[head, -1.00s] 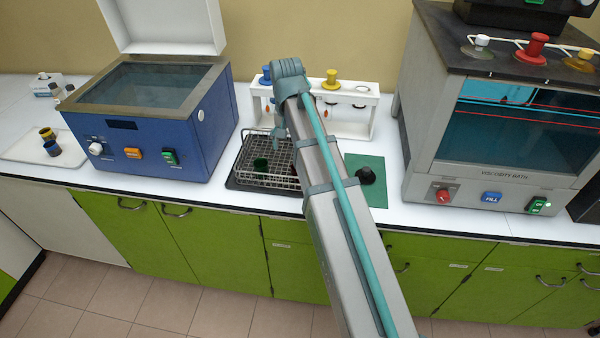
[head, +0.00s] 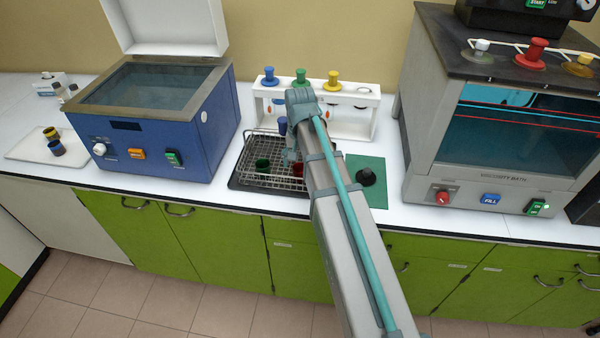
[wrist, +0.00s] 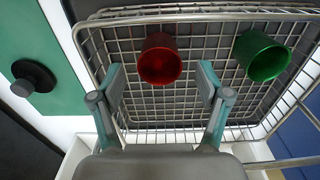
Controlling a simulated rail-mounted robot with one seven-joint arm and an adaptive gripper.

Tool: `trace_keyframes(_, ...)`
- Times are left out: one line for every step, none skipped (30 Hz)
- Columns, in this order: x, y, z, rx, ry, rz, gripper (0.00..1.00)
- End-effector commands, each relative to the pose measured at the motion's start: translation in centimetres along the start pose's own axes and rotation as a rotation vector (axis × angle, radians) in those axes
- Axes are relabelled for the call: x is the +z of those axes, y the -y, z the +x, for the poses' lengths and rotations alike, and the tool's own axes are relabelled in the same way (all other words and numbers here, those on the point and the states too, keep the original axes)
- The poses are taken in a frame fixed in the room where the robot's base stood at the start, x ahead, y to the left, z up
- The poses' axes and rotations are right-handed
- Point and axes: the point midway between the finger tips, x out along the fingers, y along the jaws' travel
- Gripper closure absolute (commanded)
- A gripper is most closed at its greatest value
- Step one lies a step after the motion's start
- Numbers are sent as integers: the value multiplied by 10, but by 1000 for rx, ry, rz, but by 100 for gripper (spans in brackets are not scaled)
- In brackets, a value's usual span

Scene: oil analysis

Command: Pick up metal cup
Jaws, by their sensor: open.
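A red metal cup (wrist: 160,60) and a green metal cup (wrist: 262,56) stand in a wire basket (wrist: 190,13), their open mouths facing the wrist camera. In the head view the green cup (head: 262,165) is at the basket's left, and the red cup (head: 298,169) shows partly beside my arm. My gripper (wrist: 160,80) is open and empty, its two fingertips to either side of the red cup in the wrist view. I cannot tell its height above the cup. The green cup is to the right of the fingers in that view.
A white rack (head: 350,120) with coloured knobs stands behind the basket. A black knobbed object (head: 367,177) sits on a green mat (head: 370,200) to the right. The blue bath (head: 160,130) and the viscosity bath (head: 490,150) flank the area. A tray (head: 25,150) holds two cups.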

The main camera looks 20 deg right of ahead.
Motion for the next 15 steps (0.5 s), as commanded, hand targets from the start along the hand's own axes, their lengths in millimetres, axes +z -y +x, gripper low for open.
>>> trace_keyframes(1,-1,4,1,3,0,24)
trace_keyframes(1,-1,7,1,3,0,24)
trace_keyframes(1,-1,12,1,3,0,24)
trace_keyframes(1,-1,16,1,3,0,24)
trace_keyframes(1,-1,20,1,3,0,24)
trace_keyframes(1,-1,23,1,2,0,24)
trace_keyframes(1,-1,26,1,2,0,24)
trace_keyframes(1,-1,29,1,2,0,24)
trace_keyframes(1,-1,31,1,2,0,24)
trace_keyframes(1,-1,33,1,2,0,24)
trace_keyframes(1,-1,34,1,1,0,24)
trace_keyframes(1,-1,35,0,1,0,24)
trace_keyframes(1,-1,35,0,1,0,24)
trace_keyframes(1,0,35,0,0,0,24)
trace_keyframes(0,0,36,0,0,0,24)
